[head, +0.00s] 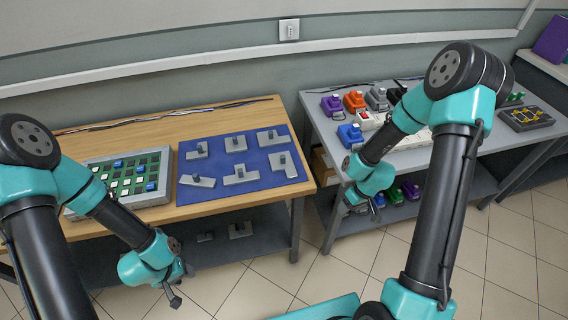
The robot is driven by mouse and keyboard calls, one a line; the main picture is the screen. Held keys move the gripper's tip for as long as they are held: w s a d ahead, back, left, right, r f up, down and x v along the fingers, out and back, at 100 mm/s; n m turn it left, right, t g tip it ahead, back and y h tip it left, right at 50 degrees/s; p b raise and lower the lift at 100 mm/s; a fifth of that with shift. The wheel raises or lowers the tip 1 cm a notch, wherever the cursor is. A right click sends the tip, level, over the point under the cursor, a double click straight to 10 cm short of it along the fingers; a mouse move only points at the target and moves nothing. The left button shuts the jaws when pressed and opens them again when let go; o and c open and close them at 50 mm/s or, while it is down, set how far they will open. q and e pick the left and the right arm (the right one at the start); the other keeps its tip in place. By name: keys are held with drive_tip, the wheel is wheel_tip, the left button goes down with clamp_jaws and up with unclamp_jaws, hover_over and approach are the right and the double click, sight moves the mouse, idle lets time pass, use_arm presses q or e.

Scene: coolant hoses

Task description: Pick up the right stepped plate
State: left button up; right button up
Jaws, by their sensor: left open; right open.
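Several grey plates with dark knobs lie in two rows on a blue mat (217,160) on the wooden table. The plate at the mat's right front (286,168) has a wide, offset outline and looks like the right stepped plate, but the outlines are small. Another plate lies at the right back (277,137). My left gripper (178,285) hangs in front of the wooden table, away from the plates, open and empty. My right gripper (355,203) is by the left front of the grey table, right of the mat and apart from it, open; its fingers are partly hidden.
A tray with green, white and blue pieces (158,196) stands left of the mat. The grey table (326,127) at right holds coloured connector-like blocks (354,101). A gap separates the tables. Lower shelves hold more parts.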

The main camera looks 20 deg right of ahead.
drive_tip(key=w+d+r+n, duration=0.1)
drive_tip(key=d+r+n, duration=0.2)
drive_tip(key=d+r, duration=0.65)
drive_tip(key=w+r+n, duration=0.6)
drive_tip(key=w+r, duration=0.2)
drive_tip(key=r, duration=0.1)
drive_tip(key=w+a+r+n, duration=0.3)
drive_tip(key=w+a+r, duration=0.1)
drive_tip(key=a, duration=0.6)
drive_tip(key=w+a+r+n, duration=0.3)
drive_tip(key=w+a, duration=0.3)
drive_tip(key=a, duration=0.5)
drive_tip(key=shift+w+a+r+y, duration=0.2)
drive_tip(key=shift+w+r+y, duration=0.1)
drive_tip(key=shift+r, duration=0.15)
approach(283, 156)
drive_tip(key=x, duration=0.5)
drive_tip(key=shift+a, duration=0.1)
drive_tip(key=shift+x, duration=2.55)
